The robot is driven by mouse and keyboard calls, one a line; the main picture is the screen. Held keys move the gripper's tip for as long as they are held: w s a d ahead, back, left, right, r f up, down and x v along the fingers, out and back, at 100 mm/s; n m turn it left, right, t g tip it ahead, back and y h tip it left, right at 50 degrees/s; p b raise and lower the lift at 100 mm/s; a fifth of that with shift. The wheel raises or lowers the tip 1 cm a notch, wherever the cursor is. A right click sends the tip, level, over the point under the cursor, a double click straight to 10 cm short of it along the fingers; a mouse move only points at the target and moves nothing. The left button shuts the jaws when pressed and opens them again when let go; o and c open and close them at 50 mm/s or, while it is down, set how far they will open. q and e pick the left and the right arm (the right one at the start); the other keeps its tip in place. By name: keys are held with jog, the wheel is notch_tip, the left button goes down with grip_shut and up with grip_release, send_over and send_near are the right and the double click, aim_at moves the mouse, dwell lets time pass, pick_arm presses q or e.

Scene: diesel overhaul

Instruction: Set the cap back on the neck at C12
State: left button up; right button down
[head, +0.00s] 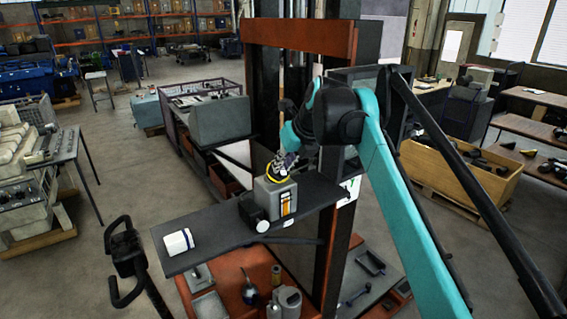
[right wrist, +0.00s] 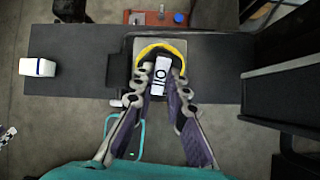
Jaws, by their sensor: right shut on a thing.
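The cap, a round piece with a yellow rim (head: 277,179), is at the top of a grey box-shaped unit (head: 265,196) on a dark shelf. My right gripper (head: 282,163) reaches down to it from above and is shut on it. In the right wrist view the fingertips (right wrist: 164,73) are inside the arc of the yellow rim (right wrist: 160,46), with a white marked label (right wrist: 161,80) between them. The neck is hidden beneath the cap and fingers. I cannot tell whether the cap touches it, and no C12 mark is readable. My left gripper is not in view.
A white block with a blue stripe (head: 178,241) lies on the dark shelf (head: 215,226), left of the unit. A rust-red upright frame (head: 338,225) stands close behind my right arm. A black handle-like object (head: 127,256) stands at front left.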

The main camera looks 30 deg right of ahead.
jog(key=shift+m, duration=1.2)
jog(key=c, duration=1.4)
grip_release()
jog(key=shift+w, duration=0.1)
jog(key=shift+c, duration=0.2)
jog(key=v, duration=1.2)
